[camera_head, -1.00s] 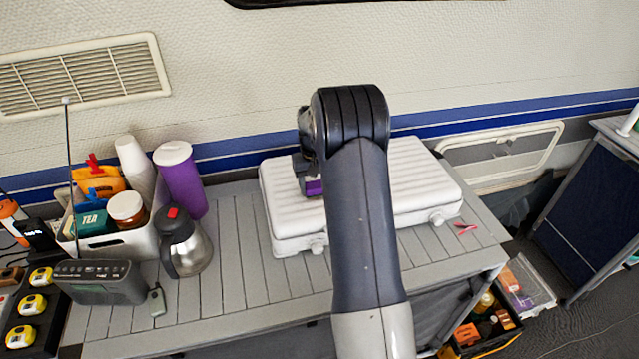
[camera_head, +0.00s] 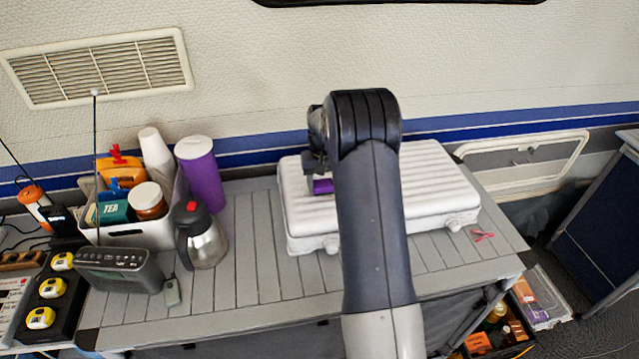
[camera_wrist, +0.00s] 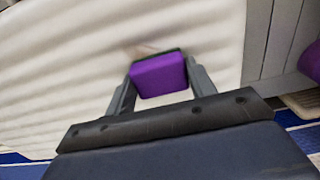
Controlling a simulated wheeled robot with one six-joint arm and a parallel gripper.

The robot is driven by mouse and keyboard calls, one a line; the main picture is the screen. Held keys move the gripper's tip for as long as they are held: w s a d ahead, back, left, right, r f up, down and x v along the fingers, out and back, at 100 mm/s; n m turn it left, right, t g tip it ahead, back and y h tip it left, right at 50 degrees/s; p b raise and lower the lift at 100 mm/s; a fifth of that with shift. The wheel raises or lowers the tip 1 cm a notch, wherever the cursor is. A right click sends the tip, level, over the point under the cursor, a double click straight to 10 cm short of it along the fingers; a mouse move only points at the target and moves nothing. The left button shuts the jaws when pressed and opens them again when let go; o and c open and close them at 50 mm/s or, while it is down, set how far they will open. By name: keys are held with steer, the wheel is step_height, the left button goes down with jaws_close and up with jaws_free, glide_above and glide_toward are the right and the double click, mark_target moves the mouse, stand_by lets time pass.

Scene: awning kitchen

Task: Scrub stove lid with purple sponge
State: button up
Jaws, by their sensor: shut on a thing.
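The stove lid (camera_head: 440,185) is a white ribbed case top lying closed on the grey slatted table. The purple sponge (camera_wrist: 160,76) sits between my two gripper fingers in the wrist view, with the white lid surface right behind it. My gripper (camera_wrist: 160,85) is shut on the sponge. In the head view a small purple bit of the sponge (camera_head: 322,186) shows at the left part of the lid, beside my gripper (camera_head: 316,172). My arm hides the middle of the lid. I cannot tell for certain whether the sponge touches the lid.
A red clip (camera_head: 483,236) lies right of the stove. The table front (camera_head: 260,285) is clear.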

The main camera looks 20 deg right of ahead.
steer(key=shift+s+d, duration=0.35)
steer(key=shift+d, duration=1.35)
steer(key=shift+s+d, duration=0.35)
steer(key=shift+d, duration=1.3)
steer(key=shift+s+d, duration=0.35)
steer(key=shift+d, duration=1.35)
steer(key=shift+w+a+f, duration=0.1)
steer(key=shift+w+a, duration=0.3)
steer(key=shift+a, duration=1.45)
steer(key=shift+w+a+r, duration=0.1)
steer(key=shift+w+a, duration=0.25)
steer(key=shift+a, duration=1.55)
steer(key=shift+w+a+f, duration=0.1)
steer(key=shift+w+a, duration=0.3)
steer(key=shift+a, duration=1.45)
steer(key=shift+r+p, duration=1.8)
steer(key=shift+r, duration=1.25)
steer(key=shift+r+p, duration=0.9)
steer(key=shift+r, duration=0.65)
steer(key=shift+f, duration=0.15)
